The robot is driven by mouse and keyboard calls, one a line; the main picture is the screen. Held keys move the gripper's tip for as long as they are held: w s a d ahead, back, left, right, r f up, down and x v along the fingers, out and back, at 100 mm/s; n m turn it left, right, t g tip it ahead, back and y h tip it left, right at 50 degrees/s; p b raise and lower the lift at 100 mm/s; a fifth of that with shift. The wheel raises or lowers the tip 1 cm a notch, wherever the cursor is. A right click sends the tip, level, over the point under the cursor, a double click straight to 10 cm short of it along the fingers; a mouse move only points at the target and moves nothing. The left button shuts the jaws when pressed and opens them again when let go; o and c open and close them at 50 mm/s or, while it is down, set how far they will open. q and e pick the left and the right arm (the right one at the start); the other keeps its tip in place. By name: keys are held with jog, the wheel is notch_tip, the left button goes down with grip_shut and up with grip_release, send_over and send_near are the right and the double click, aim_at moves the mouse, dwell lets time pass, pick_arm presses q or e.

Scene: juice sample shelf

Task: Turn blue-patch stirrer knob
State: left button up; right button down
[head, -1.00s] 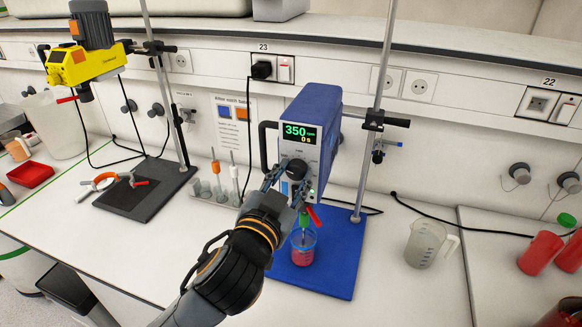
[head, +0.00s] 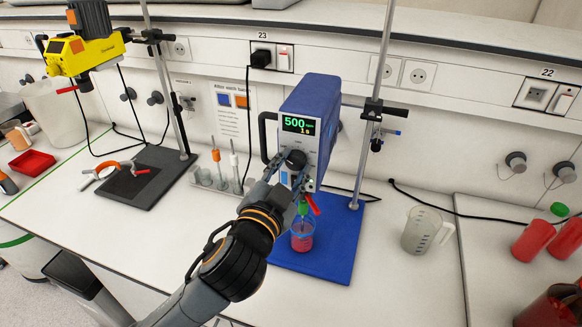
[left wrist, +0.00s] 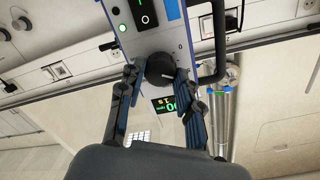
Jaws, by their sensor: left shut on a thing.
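The blue stirrer (head: 311,110) is clamped to a metal stand in the middle of the head view. Its display (head: 299,125) reads 500 with 1 s below. The black knob (head: 295,158) sits under the display on the front panel. My left gripper (head: 289,170) is shut on the knob from the front. In the left wrist view the knob (left wrist: 160,69) is between the two fingers (left wrist: 158,82). A beaker of red liquid (head: 302,236) stands below the stirrer on the blue base plate (head: 320,262). My right gripper is not in view.
A yellow stirrer (head: 82,48) hangs on another stand at the left, over a dark base plate (head: 140,180). A clear jug (head: 421,231) stands right of the blue plate. Red bottles (head: 535,241) are at the far right. A rack (head: 213,179) stands behind.

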pick_arm(q)
jog(key=o, duration=1)
jog(key=shift+o, duration=0.8)
jog(key=shift+w, duration=0.15)
jog(key=shift+s, duration=0.3)
jog(key=v, duration=0.7)
jog(key=shift+w, duration=0.1)
jog(key=shift+a, duration=0.1)
